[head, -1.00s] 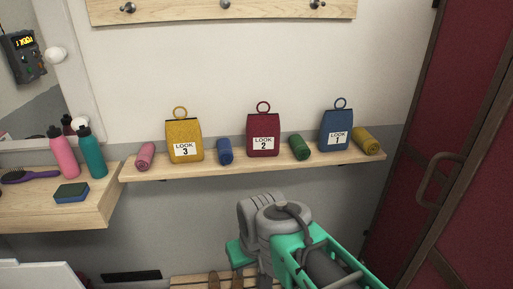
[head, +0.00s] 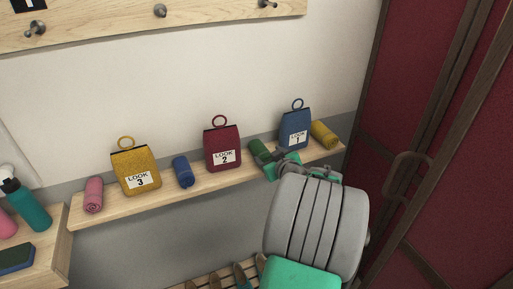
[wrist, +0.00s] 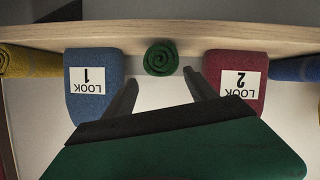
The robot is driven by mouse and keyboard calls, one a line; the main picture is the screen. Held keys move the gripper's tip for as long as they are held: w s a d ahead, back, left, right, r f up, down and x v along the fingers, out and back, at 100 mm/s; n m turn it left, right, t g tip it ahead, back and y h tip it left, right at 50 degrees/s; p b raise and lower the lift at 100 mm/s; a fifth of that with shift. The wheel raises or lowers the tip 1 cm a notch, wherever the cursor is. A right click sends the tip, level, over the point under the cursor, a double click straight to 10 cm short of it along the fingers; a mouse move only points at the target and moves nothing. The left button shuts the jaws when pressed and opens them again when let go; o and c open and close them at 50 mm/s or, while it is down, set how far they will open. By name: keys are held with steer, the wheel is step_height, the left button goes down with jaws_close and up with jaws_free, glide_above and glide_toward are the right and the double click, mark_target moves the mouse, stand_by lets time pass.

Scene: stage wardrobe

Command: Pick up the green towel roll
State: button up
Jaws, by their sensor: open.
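The green towel roll (head: 259,149) lies on the wooden shelf between the red LOOK 2 bag (head: 223,150) and the blue LOOK 1 bag (head: 295,131). My gripper (head: 272,160) is at the shelf's front edge, close to the roll and partly covering it in the head view. In the wrist view, which is upside down, the green roll (wrist: 161,57) shows its spiral end just beyond and between the two open fingertips (wrist: 160,77). Nothing is held between the fingers. Whether the fingers overlap the roll's end is hard to tell.
The shelf (head: 215,185) also bears a yellow roll (head: 324,134), a blue roll (head: 182,171), a pink roll (head: 93,194) and the yellow LOOK 3 bag (head: 136,169). Bags stand close on both sides of the green roll. Red doors (head: 440,150) are at the right.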

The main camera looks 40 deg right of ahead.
mark_target(260, 150)
steer(key=p+x, duration=0.1)
steer(key=x, duration=0.1)
steer(key=p+x, duration=0.1)
steer(key=x, duration=0.4)
steer(key=shift+w+a+p, duration=0.25)
steer(key=shift+a+p, duration=0.1)
steer(key=shift+p, duration=0.05)
steer(key=shift+w+d+f, duration=0.1)
steer(key=shift+w+d, duration=0.1)
steer(key=shift+c, duration=0.5)
steer(key=c, duration=1.1)
